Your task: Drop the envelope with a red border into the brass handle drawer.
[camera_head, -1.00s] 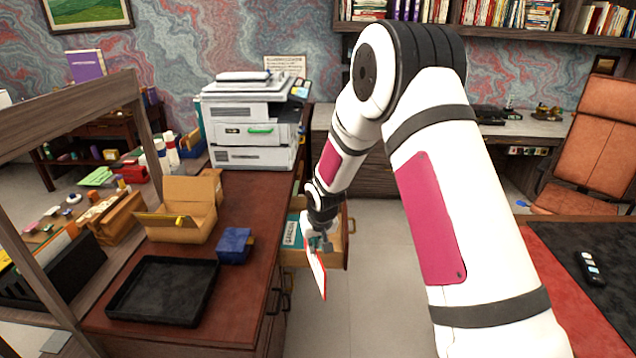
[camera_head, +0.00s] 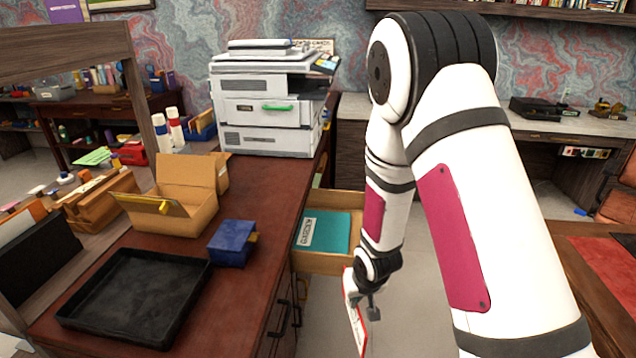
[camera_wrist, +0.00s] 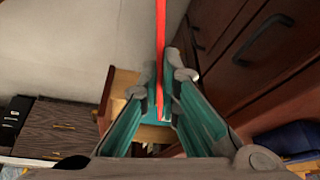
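My gripper (camera_head: 362,300) is shut on the red-bordered envelope (camera_head: 357,328), which hangs tilted below it, in front of the open drawer (camera_head: 325,264). In the wrist view the envelope shows nearly edge-on as a red strip (camera_wrist: 160,40) between my gripper's fingers (camera_wrist: 168,85). The open wooden drawer sticks out from the right side of the brown desk. A teal item with a white label (camera_head: 325,232) lies inside it. My arm hides the drawer's right end, and its handle is not visible in the head view. The envelope is outside the drawer.
The desk top (camera_head: 250,190) carries a black tray (camera_head: 135,296), a blue box (camera_head: 230,243), an open cardboard box (camera_head: 170,205) and a white printer (camera_head: 265,105). Dark-handled drawers (camera_head: 280,325) line the desk side near the envelope. Floor is clear between the desks.

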